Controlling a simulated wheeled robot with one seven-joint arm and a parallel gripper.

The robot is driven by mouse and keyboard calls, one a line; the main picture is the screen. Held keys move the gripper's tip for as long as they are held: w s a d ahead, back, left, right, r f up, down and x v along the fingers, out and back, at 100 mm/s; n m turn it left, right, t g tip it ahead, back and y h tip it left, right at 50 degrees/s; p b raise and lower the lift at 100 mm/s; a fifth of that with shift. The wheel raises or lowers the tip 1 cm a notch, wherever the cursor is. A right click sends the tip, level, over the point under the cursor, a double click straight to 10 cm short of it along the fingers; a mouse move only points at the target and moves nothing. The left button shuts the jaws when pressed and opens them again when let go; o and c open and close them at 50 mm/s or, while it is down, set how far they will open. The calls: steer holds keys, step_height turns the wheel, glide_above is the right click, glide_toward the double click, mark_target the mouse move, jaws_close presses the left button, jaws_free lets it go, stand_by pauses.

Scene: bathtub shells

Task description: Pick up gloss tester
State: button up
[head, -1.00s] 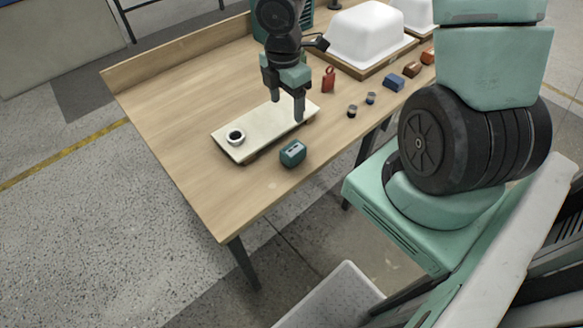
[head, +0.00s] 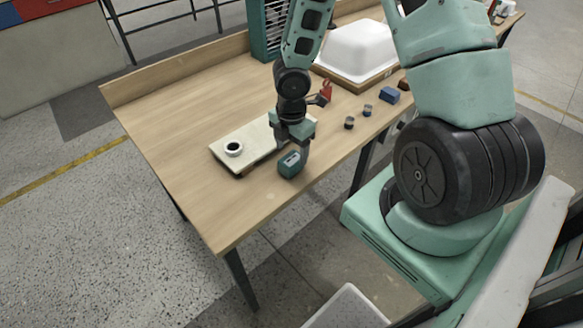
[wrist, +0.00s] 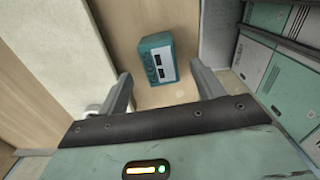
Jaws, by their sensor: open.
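The gloss tester is a small teal box (head: 289,163) with a pale top face and dark windows, lying on the wooden table near its front edge. In the wrist view the gloss tester (wrist: 158,59) shows "GLOSS" lettering and sits beyond the fingertips, between the lines of the two fingers. My gripper (head: 292,148) is open and empty, above and very close to the gloss tester. In the wrist view my gripper (wrist: 160,82) has its fingers apart, one on each side. In the head view it partly covers the box's far side.
A cream board (head: 248,146) with a small black-and-white ring (head: 233,148) lies left of the gloss tester. Two small cylinders (head: 349,122), a red item (head: 326,90), a blue block (head: 389,95) and a white tub shell (head: 358,50) stand farther right and back. The table's front-left area is clear.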

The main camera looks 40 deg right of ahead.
mark_target(291, 158)
step_height(291, 158, down, 5)
steer(key=b, duration=0.2)
steer(key=shift+f+b, duration=0.15)
steer(key=shift+b, duration=0.15)
steer(key=c, duration=1.2)
